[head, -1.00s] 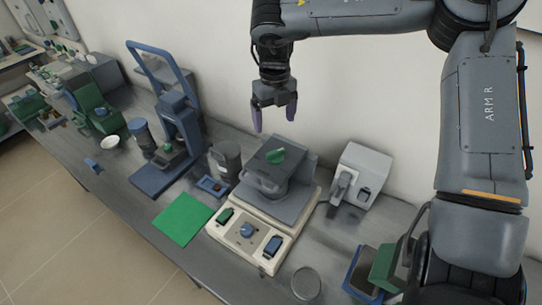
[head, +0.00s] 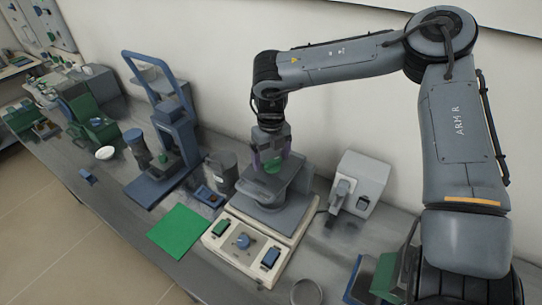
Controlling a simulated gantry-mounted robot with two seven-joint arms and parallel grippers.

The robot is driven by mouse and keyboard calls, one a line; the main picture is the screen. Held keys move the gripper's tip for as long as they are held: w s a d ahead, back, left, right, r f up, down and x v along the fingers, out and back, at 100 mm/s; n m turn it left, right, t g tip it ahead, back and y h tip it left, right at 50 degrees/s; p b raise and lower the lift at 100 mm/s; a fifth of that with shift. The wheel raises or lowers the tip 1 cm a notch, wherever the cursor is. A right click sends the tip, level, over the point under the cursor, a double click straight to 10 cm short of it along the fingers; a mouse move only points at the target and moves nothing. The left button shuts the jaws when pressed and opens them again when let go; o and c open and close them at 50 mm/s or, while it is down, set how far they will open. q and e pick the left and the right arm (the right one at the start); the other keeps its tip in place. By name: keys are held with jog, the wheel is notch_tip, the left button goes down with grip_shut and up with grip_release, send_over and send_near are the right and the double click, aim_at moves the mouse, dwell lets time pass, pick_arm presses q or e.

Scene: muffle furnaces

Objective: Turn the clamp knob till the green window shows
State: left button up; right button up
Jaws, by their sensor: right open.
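The green clamp knob (head: 272,166) sits on top of a grey clamp device (head: 293,188) on a cream base. My right gripper (head: 270,158) is lowered over the knob from above. Its purple-tipped fingers are open, one to each side of the knob; I cannot tell whether they touch it. The gripper hides the upper part of the knob. I cannot make out a green window on the device. My left gripper is not in view.
The cream base (head: 213,244) carries a blue knob (head: 242,241), a green switch (head: 221,228) and a blue switch (head: 270,257). A tall blue press (head: 168,125) stands left. A light grey unit (head: 359,184) stands right. A green mat (head: 180,231) lies flat in front.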

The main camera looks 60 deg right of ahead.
jog(key=c, duration=1.1)
jog(key=shift+o, duration=0.2)
jog(key=shift+m, duration=0.3)
jog(key=m, duration=0.5)
jog(key=shift+s+d+m, duration=0.1)
jog(key=shift+m, duration=0.3)
jog(key=m, duration=0.5)
jog(key=shift+s+m, duration=0.15)
jog(key=shift+m, duration=0.25)
